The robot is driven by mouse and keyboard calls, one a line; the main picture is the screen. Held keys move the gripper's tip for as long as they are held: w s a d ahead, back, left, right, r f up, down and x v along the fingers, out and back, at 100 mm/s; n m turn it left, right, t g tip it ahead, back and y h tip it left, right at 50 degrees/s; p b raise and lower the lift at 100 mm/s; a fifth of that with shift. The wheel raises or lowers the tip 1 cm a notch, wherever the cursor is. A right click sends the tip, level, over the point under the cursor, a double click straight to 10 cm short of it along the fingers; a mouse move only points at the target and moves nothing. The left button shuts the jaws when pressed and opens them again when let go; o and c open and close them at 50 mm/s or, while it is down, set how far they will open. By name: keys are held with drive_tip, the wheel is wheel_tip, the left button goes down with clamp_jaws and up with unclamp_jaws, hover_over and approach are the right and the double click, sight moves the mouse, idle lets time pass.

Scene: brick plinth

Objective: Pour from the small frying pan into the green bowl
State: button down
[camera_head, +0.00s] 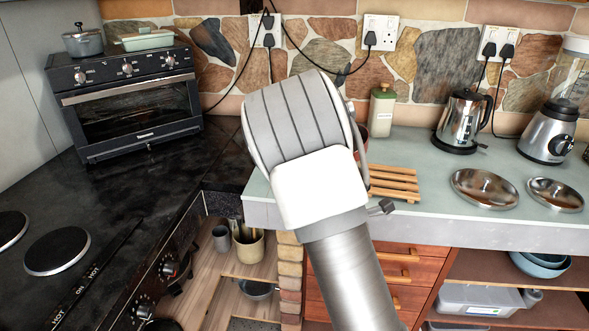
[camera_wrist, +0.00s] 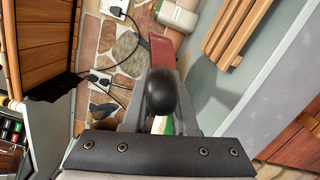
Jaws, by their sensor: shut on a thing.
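My gripper (camera_wrist: 163,108) shows in the wrist view, with its grey fingers closed on a dark rounded thing (camera_wrist: 168,92) that looks like the end of the small frying pan's handle. The pan's body is not visible there. In the head view my arm hides the gripper and whatever it holds. A sliver of green and white (camera_wrist: 165,126) shows between the fingers; I cannot tell whether it is the green bowl. No green bowl is clearly visible in the head view. A red thing (camera_wrist: 163,50) lies beyond the fingers, partly hidden.
A slatted wooden rack (camera_head: 393,183), two shiny metal lids (camera_head: 484,188), a kettle (camera_head: 462,120) and a blender (camera_head: 548,133) stand on the pale counter. A toaster oven (camera_head: 130,105) carries a pale green dish (camera_head: 147,40).

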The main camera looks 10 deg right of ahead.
drive_tip(key=d+f+m+g+y+b, duration=0.1)
drive_tip(key=d+f+m+b, duration=0.2)
drive_tip(key=d+f+m, duration=0.1)
drive_tip(key=shift+d+g, duration=0.3)
drive_tip(key=shift+d, duration=0.15)
drive_tip(key=shift+s, duration=0.1)
idle(0.4)
